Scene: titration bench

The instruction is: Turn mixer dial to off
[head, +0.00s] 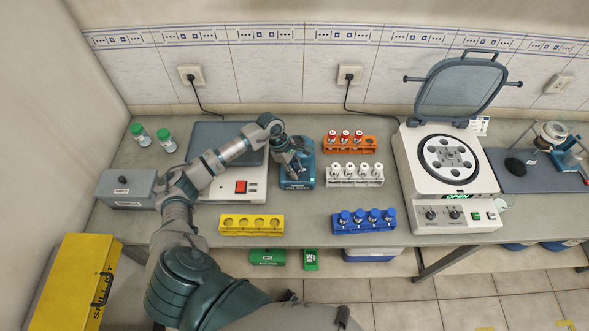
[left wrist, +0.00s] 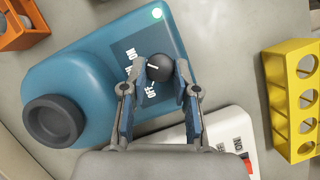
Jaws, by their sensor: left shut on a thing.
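The teal mixer (head: 304,175) stands on the bench in the middle of the head view, with a green light at its front corner. In the left wrist view the mixer (left wrist: 95,65) shows its dark round cup (left wrist: 53,121) and its label with ON and OFF. The black dial (left wrist: 159,67) carries a white pointer line. My left gripper (left wrist: 160,75) is shut around the dial, one finger on each side. In the head view my left gripper (head: 292,165) is over the mixer and hides the dial. My right gripper is not in view.
Orange (head: 349,145), white (head: 354,176), blue (head: 364,221) and yellow (head: 251,225) racks stand around the mixer. A scale with a red switch (head: 241,187) is left of it. An open centrifuge (head: 446,165) stands at the right. A grey box (head: 127,188) is at the far left.

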